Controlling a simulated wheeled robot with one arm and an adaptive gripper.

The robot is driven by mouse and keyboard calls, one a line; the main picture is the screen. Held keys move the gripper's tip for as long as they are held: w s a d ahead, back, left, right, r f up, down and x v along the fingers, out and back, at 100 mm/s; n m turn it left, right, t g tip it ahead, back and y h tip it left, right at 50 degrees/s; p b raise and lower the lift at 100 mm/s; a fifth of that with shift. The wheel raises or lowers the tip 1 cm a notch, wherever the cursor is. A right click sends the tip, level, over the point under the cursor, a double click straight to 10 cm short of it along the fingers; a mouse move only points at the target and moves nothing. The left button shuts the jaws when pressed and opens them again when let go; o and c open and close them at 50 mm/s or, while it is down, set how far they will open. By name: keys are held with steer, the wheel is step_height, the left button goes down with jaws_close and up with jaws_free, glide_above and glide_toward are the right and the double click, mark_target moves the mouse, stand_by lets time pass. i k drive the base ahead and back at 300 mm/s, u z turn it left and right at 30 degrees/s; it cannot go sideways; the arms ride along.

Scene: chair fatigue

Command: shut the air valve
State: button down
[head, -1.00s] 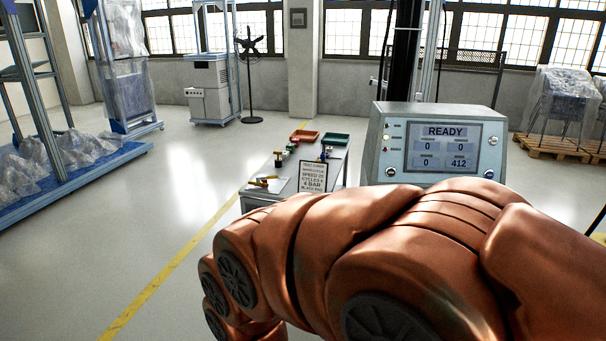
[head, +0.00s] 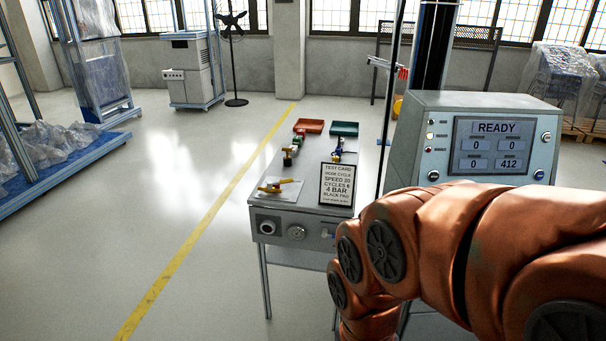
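The side table (head: 300,214) stands left of the console, with a front panel facing me. The panel carries a dark round knob or button (head: 267,227), a round gauge-like dial (head: 297,232) and a small pale-blue fitting (head: 328,234) at its right, partly beside my arm. That fitting may be the air valve, but it is too small to tell its handle position. A yellow-handled piece (head: 272,187) lies on a pale sheet on the tabletop. My orange arm crosses the lower right. My gripper is out of view.
A test card (head: 337,184) stands on the table, with red (head: 309,126) and green (head: 344,129) trays behind. The console (head: 480,142) reads READY, 0, 0, 0, 412. Open floor with a yellow line (head: 190,240) lies left; a blue-framed rack (head: 75,160) stands farther left.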

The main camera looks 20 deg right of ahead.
mark_target(281, 182)
steer(key=u, duration=0.25)
steer(key=i, duration=0.9)
steer(key=u, duration=0.55)
